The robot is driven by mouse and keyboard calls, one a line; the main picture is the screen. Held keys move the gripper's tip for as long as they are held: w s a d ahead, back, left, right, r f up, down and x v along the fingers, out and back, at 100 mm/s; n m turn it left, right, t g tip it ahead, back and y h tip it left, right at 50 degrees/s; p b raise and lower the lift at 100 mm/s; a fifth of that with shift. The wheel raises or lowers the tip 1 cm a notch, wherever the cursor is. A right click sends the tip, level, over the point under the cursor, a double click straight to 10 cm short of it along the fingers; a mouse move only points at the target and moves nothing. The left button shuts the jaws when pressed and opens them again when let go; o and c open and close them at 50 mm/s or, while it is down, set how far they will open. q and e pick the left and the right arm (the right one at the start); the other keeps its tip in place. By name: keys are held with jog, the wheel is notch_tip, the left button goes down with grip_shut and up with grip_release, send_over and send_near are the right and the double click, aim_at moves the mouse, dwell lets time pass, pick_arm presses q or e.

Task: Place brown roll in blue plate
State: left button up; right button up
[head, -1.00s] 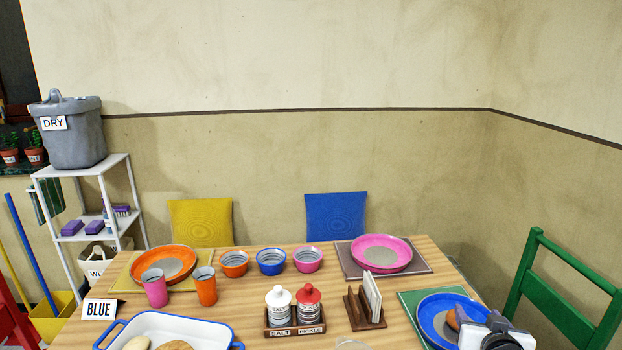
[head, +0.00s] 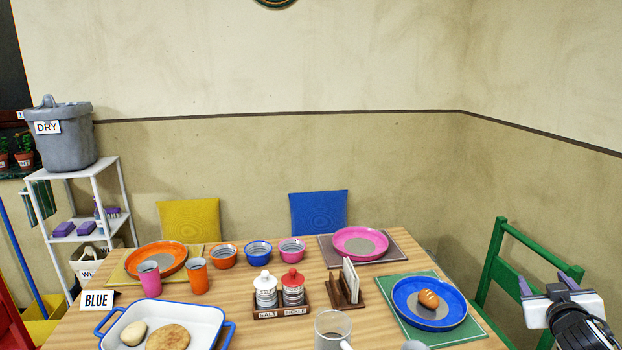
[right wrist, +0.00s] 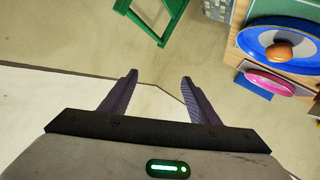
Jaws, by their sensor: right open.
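The brown roll (head: 429,299) rests inside the blue plate (head: 404,308), on its grey centre. The plate sits on a green placemat (head: 391,323) at the right end of the table. My right gripper (head: 547,284) is to the right of the plate, apart from it, beside the green chair. It is open and empty. The roll (right wrist: 279,51) and blue plate (right wrist: 246,42) also show there at the upper right. My left gripper is out of view.
A blue-rimmed white tray (head: 205,331) with two bread pieces is at the front left. A salt and pickle holder (head: 281,307), a napkin holder (head: 346,287) and a clear mug (head: 332,327) stand mid-table. A green chair (head: 521,262) stands right of the table.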

jog(key=s+d+r+n+h, duration=0.2)
jog(key=s+d+r+h, duration=0.1)
jog(key=d+r, duration=0.8)
jog(key=s+a+f+n+g+y, duration=0.1)
jog(key=s+a+f+n+y, duration=0.25)
jog(key=a+f, duration=0.55)
jog(key=s+a+f+n+y, duration=0.35)
jog(key=a+f, duration=0.25)
jog(key=f, duration=0.8)
jog(key=s+a+f+n+g+y, duration=0.2)
jog(key=s+a+f+g, duration=0.1)
jog(key=s+a+f, duration=0.6)
jog(key=s+a+f+n+g+y, duration=0.15)
jog(key=s+a+f, duration=0.4)
jog(key=s, duration=0.65)
jog(key=s+a+f+m+y, duration=0.1)
jog(key=a+m, duration=0.7)
jog(key=a, duration=1.3)
jog(key=shift+s+f+m+t+y, duration=0.2)
jog(key=shift+f+m+t+y, duration=0.15)
jog(key=shift+f+y, duration=0.45)
jog(key=shift+d, duration=0.1)
